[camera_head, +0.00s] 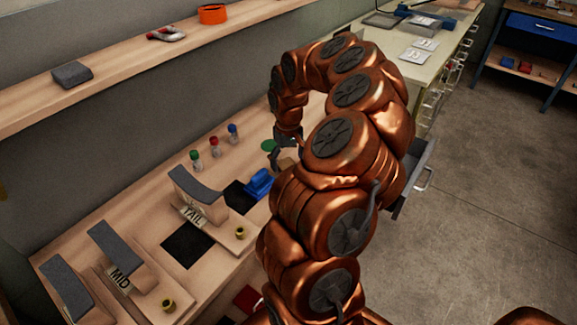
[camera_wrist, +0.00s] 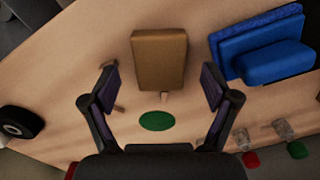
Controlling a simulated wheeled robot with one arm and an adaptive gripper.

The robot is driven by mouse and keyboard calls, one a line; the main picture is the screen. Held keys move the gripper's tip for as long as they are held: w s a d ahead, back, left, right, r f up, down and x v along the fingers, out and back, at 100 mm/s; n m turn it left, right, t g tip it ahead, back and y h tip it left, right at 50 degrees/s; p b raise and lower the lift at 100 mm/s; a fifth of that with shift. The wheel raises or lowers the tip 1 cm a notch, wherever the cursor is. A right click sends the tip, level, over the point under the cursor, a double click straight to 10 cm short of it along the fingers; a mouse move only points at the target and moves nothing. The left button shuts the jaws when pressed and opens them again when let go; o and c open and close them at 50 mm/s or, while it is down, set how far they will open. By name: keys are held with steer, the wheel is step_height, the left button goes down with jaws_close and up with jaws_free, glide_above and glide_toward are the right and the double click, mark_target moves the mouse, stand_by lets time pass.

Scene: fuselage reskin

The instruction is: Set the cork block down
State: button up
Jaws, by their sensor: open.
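The tan cork block (camera_wrist: 159,58) rests on the wooden bench top in the wrist view. It sits ahead of my gripper (camera_wrist: 160,82), centred between the two fingers, with clear gaps on both sides. My gripper is open and empty. In the head view my gripper (camera_head: 281,150) is low over the bench, and the cork block (camera_head: 286,163) shows only as a small tan patch partly hidden by my gripper and arm.
A flat green disc (camera_wrist: 157,121) lies on the bench near the block. A blue block-shaped tool (camera_wrist: 262,50) lies to the right of it. Several small capped bottles (camera_head: 214,147) stand by the wall. The TAIL stand (camera_head: 195,217) and MID stand (camera_head: 122,276) occupy the left bench.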

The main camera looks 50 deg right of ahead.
steer(key=shift+f, duration=0.75)
steer(key=c, duration=1.1)
steer(key=shift+o, duration=0.2)
steer(key=shift+r, duration=0.1)
